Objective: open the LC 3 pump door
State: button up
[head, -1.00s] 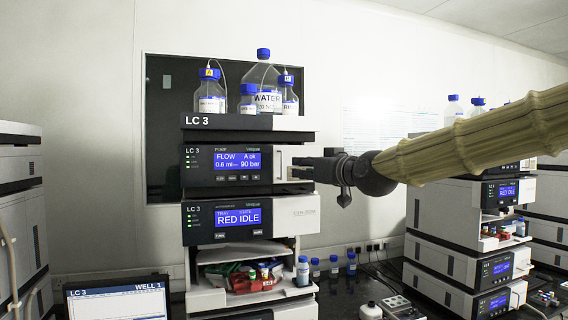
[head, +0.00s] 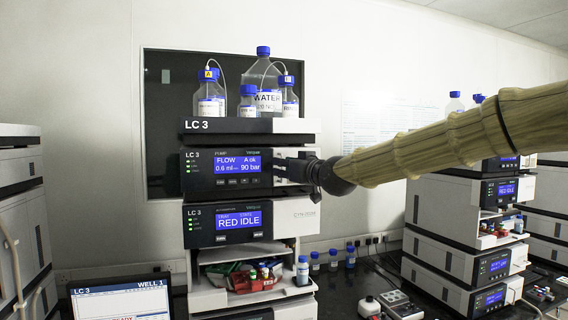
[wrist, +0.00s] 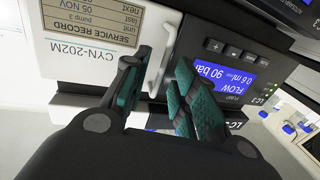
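The LC 3 pump (head: 210,168) is the dark-fronted upper unit of the near stack, its blue display reading FLOW and 90 bar. It also shows upside down in the wrist view (wrist: 228,76). Its white door handle (wrist: 163,45) is an upright bar beside a service record label (wrist: 90,28). My gripper (wrist: 163,62) is open, with one finger on each side of the handle. I cannot tell whether either finger touches it. In the head view my gripper (head: 287,168) is at the pump's right end and hides the handle. The door looks shut.
Blue-capped bottles (head: 263,75) stand on top of the stack. A second LC 3 unit (head: 225,222) reading RED IDLE sits just below the pump. A laptop-like screen (head: 120,302) stands at lower left. Another instrument stack (head: 450,240) is at the right.

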jog(key=shift+w+a, duration=0.15)
jog(key=shift+w, duration=0.05)
grip_shut()
